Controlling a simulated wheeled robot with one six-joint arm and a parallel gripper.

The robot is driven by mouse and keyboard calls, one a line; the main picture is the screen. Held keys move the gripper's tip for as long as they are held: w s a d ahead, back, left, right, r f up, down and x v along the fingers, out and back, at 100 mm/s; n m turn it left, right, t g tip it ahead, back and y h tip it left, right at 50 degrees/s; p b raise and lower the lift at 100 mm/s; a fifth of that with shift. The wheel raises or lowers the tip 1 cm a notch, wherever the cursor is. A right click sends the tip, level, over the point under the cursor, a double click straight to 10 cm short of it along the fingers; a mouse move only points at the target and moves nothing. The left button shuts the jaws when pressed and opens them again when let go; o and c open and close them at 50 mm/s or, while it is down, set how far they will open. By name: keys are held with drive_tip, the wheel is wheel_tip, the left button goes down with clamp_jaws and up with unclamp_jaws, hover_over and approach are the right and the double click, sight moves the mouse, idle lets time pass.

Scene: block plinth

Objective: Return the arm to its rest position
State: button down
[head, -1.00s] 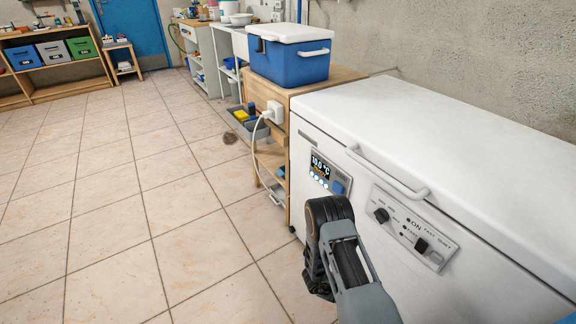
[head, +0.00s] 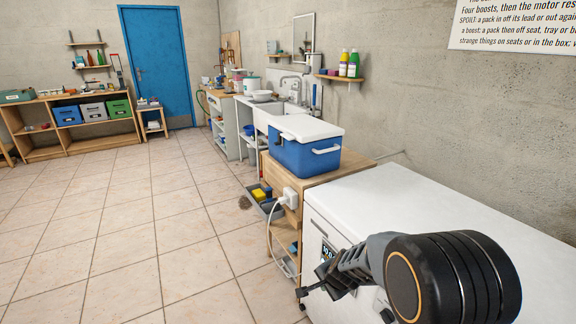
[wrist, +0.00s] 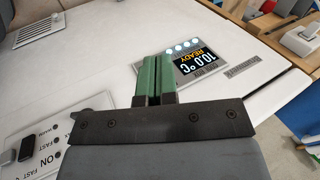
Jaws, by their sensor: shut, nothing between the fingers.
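My gripper (head: 312,288) is in front of the white chest freezer (head: 405,205), near its left end in the head view. My arm reaches left to it from a large black joint. In the wrist view my gripper (wrist: 154,80) has its two green fingers shut together with nothing between them. Beyond the fingertips is the freezer's display (wrist: 190,58), which reads 10.0 °C and READY. In the head view my gripper partly hides that display (head: 328,252).
A wooden stand (head: 335,171) beside the freezer carries a blue cooler (head: 305,155) with a white lid. A white plug (head: 289,199) with a cable is at its side. The switch panel (wrist: 40,140) shows in the wrist view. The tiled floor (head: 130,240) on the left is clear.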

drive_tip(key=s+d+r+n+p, duration=0.1)
drive_tip(key=s+r+n+p, duration=0.2)
drive_tip(key=s+r, duration=0.3)
drive_tip(key=s+d+r+n+g+h+p, duration=0.1)
drive_tip(key=s+r+n+p, duration=0.3)
drive_tip(key=r, duration=0.9)
drive_tip(key=s+d+r+n+h+p, duration=0.1)
drive_tip(key=s+d+r+n+p, duration=0.2)
drive_tip(key=s+r, duration=0.5)
drive_tip(key=r+n+p, duration=0.1)
drive_tip(key=r+p, duration=0.1)
drive_tip(key=shift+s+g+p, duration=0.3)
drive_tip(key=shift+d+f, duration=0.1)
drive_tip(key=shift+d, duration=0.05)
